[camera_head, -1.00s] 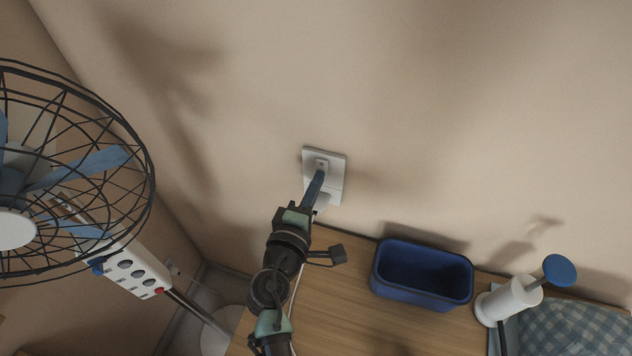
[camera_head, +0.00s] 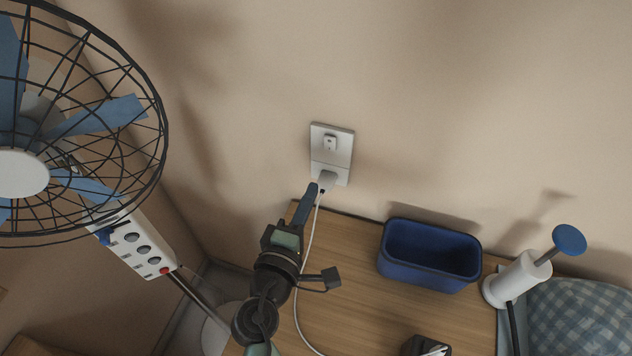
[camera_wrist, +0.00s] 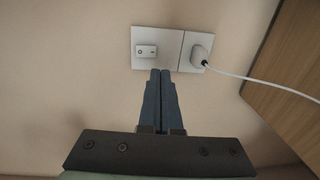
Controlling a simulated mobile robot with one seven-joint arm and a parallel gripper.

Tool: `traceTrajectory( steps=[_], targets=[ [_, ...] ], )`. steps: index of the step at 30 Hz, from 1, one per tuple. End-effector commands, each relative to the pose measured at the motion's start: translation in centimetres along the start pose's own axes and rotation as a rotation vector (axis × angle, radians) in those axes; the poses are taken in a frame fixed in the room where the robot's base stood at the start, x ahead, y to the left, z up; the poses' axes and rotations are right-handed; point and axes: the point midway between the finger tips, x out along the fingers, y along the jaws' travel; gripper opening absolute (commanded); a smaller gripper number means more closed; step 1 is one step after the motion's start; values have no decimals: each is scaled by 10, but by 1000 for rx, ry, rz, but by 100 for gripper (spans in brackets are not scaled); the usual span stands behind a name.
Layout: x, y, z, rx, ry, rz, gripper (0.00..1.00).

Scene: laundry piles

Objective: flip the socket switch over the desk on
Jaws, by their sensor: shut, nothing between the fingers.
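The white socket plate is on the wall above the desk (camera_head: 352,290). Its rocker switch (camera_head: 330,142) is in the upper half, and a white plug with a cable (camera_head: 326,178) sits in the lower half. In the wrist view the switch (camera_wrist: 147,50) is at the left and the plug (camera_wrist: 199,54) at the right. My gripper (camera_head: 312,188) is shut and empty, with its fingertips below the switch in the head view. In the wrist view the fingertips (camera_wrist: 160,72) lie just under the plate, to the right of the switch. I cannot tell which way the rocker is set.
A fan (camera_head: 75,125) with a wire cage stands at the left. A blue bin (camera_head: 430,275) and a white cylinder with a blue disc (camera_head: 515,280) stand on the desk at the right, near a checked cloth (camera_head: 580,320). The plug's cable runs down beside my arm. The wall above is clear.

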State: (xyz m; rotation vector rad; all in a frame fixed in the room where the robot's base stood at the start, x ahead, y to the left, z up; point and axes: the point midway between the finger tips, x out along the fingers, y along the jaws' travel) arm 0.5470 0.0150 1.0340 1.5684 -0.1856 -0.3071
Motion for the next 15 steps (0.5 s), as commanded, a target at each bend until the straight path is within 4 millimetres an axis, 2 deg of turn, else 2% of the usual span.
traceTrajectory(
  steps=[3, 6, 10, 15],
  targets=[
    [-25, -9, 0, -1, 1, 0, 0],
    [-40, -12, 0, 0, 0, -2, 0],
    [-52, -12, 0, 0, -1, 0, 0],
    [-57, -12, 0, 1, -1, 0, 0]
  ],
)
